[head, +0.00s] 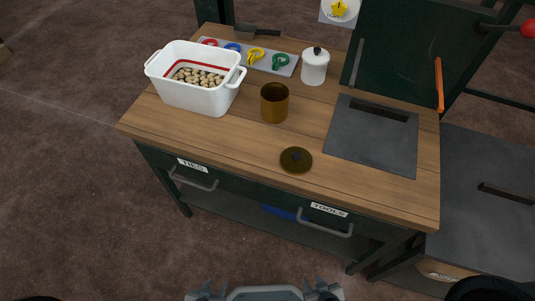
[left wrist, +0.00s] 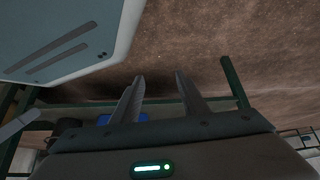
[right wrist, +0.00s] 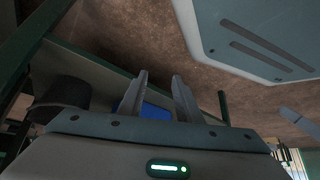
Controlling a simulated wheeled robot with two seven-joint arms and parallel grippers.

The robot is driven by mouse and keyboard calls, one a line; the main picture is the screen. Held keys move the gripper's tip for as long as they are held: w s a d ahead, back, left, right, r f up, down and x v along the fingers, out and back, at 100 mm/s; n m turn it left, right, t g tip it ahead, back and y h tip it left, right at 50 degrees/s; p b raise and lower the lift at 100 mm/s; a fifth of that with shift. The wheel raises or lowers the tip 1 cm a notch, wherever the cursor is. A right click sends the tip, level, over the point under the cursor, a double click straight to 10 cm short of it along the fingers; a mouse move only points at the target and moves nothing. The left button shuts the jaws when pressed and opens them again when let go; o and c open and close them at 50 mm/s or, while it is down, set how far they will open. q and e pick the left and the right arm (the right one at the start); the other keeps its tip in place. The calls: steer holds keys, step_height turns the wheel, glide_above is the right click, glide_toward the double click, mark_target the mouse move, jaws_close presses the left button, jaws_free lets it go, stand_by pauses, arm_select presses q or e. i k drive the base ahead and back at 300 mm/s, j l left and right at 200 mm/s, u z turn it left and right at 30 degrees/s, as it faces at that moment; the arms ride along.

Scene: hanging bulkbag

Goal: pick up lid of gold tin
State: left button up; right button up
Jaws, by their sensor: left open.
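The round gold lid (head: 296,160) with a dark knob lies flat on the wooden worktop, near its front edge. The gold tin (head: 274,103) stands upright and open behind it, a little to the left. My left gripper (left wrist: 159,77) is open and empty in the left wrist view, low by the bench, away from the lid. My right gripper (right wrist: 160,76) is also open and empty in the right wrist view. Neither gripper is identifiable in the head view. Neither wrist view shows the lid or tin.
A white bin (head: 198,95) of small tan pieces stands at the worktop's left. A white lidded jar (head: 315,68) and a grey tool tray (head: 287,67) are behind the tin. A dark plate (head: 372,143) is right of the lid. Drawer handles (head: 325,230) stick out in front.

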mark_target(293, 160)
steer(key=k+l+u, duration=0.1)
steer(key=l, duration=0.3)
steer(key=k+l+u, duration=0.15)
steer(key=l, duration=0.3)
steer(key=k+l+u, duration=0.1)
steer(key=l, duration=0.3)
steer(key=k+l+u, duration=0.15)
steer(key=l, duration=0.2)
steer(key=k+l+u, duration=0.1)
steer(key=k+l, duration=0.15)
steer(key=l, duration=0.15)
steer(key=k+l+u, duration=0.15)
steer(key=l, duration=0.2)
